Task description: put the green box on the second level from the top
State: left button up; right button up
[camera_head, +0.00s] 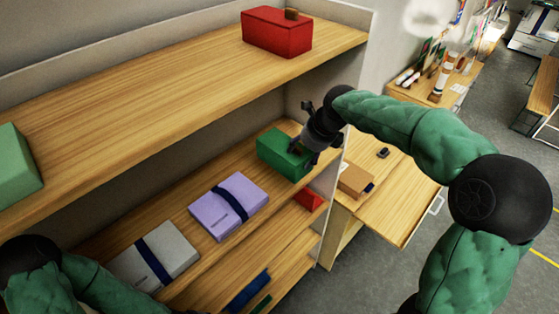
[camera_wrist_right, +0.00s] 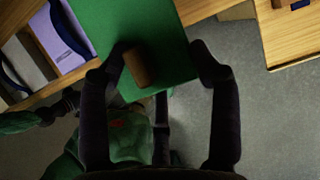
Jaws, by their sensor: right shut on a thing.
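The green box (camera_head: 280,152) is at the right end of the second level from the top (camera_head: 170,192), to the right of a purple box. I cannot tell whether it rests on the board or is held just above it. My right gripper (camera_head: 308,150) is at the box's front side and shut on its brown knob (camera_wrist_right: 138,66). In the right wrist view the green box (camera_wrist_right: 125,22) fills the top middle, with the knob between the fingers. My left arm is at the lower left of the head view; its gripper does not show clearly.
A red box (camera_head: 277,34) and a pale green box (camera_head: 15,165) stand on the top level. The purple box (camera_head: 229,206) and a grey box (camera_head: 153,255) lie on the second level. A red item (camera_head: 308,200) is below. A desk (camera_head: 385,205) with a brown box adjoins the right.

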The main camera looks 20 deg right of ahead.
jog(key=w+d+f, duration=0.2)
jog(key=w+f, duration=0.1)
jog(key=f, duration=0.1)
jog(key=w+d+f, duration=0.2)
jog(key=w+f, duration=0.2)
jog(key=w+d+f, duration=0.3)
jog(key=w+f, duration=0.1)
jog(key=shift+w+f, duration=0.2)
jog(key=shift+f, duration=0.05)
jog(key=shift+w+f, duration=0.1)
jog(key=shift+f, duration=0.05)
jog(key=shift+f, duration=0.15)
jog(key=o, duration=1.7)
